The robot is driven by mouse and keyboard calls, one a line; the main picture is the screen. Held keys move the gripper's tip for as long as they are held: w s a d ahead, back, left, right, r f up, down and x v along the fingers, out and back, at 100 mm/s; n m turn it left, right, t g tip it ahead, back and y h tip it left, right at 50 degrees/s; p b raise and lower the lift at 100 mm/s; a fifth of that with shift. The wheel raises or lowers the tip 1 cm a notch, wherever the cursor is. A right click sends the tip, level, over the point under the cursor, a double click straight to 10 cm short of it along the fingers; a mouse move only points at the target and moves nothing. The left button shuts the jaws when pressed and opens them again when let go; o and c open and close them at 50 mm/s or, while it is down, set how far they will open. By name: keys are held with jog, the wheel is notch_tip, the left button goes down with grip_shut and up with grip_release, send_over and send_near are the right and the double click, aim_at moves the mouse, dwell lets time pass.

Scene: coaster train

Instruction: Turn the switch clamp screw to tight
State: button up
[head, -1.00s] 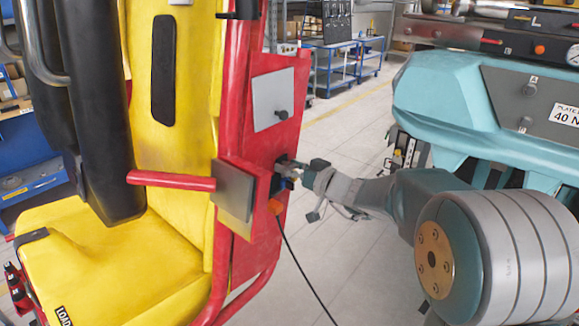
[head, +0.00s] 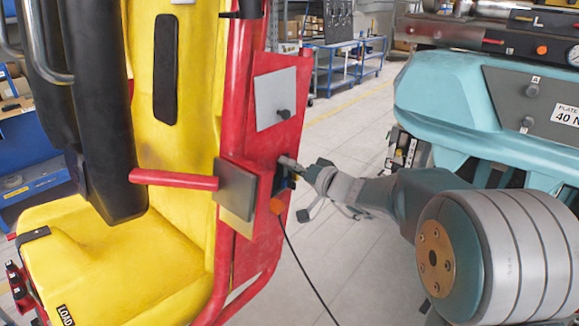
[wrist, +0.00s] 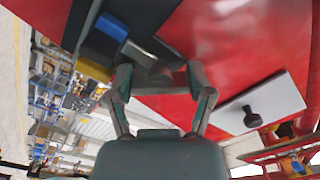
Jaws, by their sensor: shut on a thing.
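The dark switch block with a blue part (head: 284,180) is mounted on the side of the red seat frame. It also shows in the wrist view as a black, grey and blue block (wrist: 105,38). My gripper (head: 294,167) is at this block. In the wrist view my gripper (wrist: 158,74) has its two fingers around the small dark clamp screw head (wrist: 160,70) beside the block. It is shut on that screw. In the head view the screw is hidden by my fingers, and I cannot read how tight it is.
A pale plate with a black knob (head: 283,114) is above the switch on the red panel (head: 290,142). A grey plate (head: 236,190) and red bar (head: 173,179) stand left. An orange connector (head: 276,206) with a black cable hangs below.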

jog(key=shift+w+d+m, duration=0.1)
jog(key=shift+d+m, duration=0.1)
jog(key=shift+m, duration=1.6)
jog(key=o, duration=1.1)
jog(key=shift+d, duration=0.2)
jog(key=shift+a, duration=0.15)
jog(key=v, duration=1.2)
jog(key=shift+f, duration=0.15)
